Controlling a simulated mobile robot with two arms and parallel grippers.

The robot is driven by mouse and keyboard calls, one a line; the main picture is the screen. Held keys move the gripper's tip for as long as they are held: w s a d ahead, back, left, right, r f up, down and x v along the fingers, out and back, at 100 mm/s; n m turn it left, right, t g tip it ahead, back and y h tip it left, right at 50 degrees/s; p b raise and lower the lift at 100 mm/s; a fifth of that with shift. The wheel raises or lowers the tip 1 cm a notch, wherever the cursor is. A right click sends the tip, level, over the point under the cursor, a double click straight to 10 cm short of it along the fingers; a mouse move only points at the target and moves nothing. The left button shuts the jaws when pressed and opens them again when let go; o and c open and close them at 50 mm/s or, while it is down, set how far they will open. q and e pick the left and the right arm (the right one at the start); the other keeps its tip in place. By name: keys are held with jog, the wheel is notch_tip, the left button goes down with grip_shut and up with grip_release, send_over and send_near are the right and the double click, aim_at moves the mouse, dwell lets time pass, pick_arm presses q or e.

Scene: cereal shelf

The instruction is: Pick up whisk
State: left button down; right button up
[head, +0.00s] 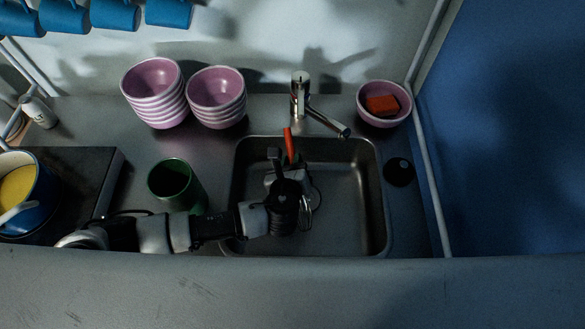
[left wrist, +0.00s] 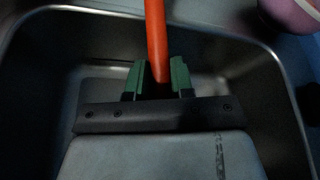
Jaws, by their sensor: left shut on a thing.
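The whisk's orange-red handle (head: 289,142) points up toward the faucet, over the back part of the sink. My left gripper (head: 288,165) is above the sink, shut on the handle. In the left wrist view the handle (left wrist: 156,40) runs from the top edge down between the green fingertips of my left gripper (left wrist: 160,82). The whisk's wire end is not clear, as my wrist covers much of that area in the head view. My right gripper is not in view.
The steel sink (head: 376,200) surrounds my gripper. A faucet (head: 300,95) stands behind it. Two stacks of pink bowls (head: 153,80) and a green cup (head: 176,182) are left. A pink bowl (head: 372,117) with a red sponge (head: 382,105) is back right, near a blue wall.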

pick_arm(q)
notch_tip(320, 180, up, 14)
jog(key=shift+s+a+f+m+h, duration=0.65)
jog(key=shift+s+f+m+h, duration=0.45)
jog(key=shift+s, duration=0.95)
notch_tip(320, 180, down, 14)
jog(key=r+b, duration=0.1)
jog(key=x, duration=0.2)
jog(key=r+p+x, duration=0.1)
jog(key=x, duration=0.1)
jog(key=shift+w+d, duration=0.1)
jog(key=shift+w, duration=0.1)
jog(key=shift+s+f, duration=0.1)
jog(key=shift+f, duration=0.6)
jog(key=shift+s+f, duration=0.1)
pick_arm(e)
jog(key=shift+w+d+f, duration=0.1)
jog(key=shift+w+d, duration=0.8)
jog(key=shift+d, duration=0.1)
